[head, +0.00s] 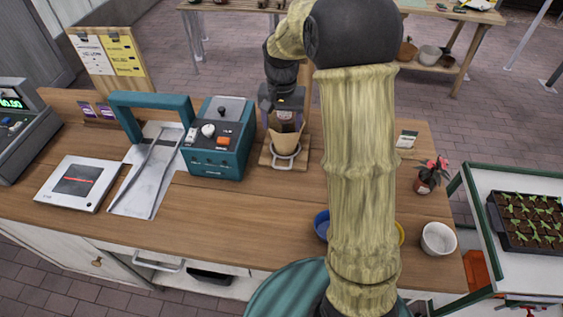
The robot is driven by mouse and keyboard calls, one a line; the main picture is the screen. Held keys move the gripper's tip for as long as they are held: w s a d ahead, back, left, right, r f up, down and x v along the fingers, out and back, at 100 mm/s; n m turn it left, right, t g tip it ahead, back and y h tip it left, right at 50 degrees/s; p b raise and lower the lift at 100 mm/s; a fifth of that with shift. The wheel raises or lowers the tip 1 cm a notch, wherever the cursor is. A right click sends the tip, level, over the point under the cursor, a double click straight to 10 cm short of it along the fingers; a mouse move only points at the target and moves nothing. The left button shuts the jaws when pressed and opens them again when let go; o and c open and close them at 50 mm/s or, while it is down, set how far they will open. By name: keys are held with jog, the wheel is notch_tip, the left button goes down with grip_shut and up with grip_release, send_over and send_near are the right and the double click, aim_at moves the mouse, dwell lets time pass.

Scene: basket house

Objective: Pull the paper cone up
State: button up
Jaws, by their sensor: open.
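The brown paper cone (284,142) sits in a small stand with a pale ring, on a wooden board (268,158) near the back of the counter. My gripper (284,122) points down directly over the cone. It is open, with its fingers near the cone's upper rim. Whether the fingers touch the paper cannot be told at this size. My arm hides the counter to the right of the cone.
A teal machine (220,138) stands close left of the cone. Farther left are a teal-handled device (150,112), a scale (80,183) and a cash register (15,125). A plant pot (427,185) and a white bowl (438,239) stand at right. Counter in front of the cone is clear.

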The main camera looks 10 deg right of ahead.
aim_at(282, 167)
notch_tip(282, 167, down, 17)
jog(key=p, duration=0.2)
jog(key=shift+w+r+p, duration=0.1)
jog(key=shift+p, duration=0.3)
jog(key=shift+w+f, duration=0.1)
jog(key=shift+f, duration=0.3)
jog(key=c, duration=1.1)
notch_tip(282, 167, up, 13)
jog(key=p, duration=0.6)
jog(key=shift+f, duration=0.15)
jog(key=shift+w+d, duration=0.1)
jog(key=shift+w, duration=0.05)
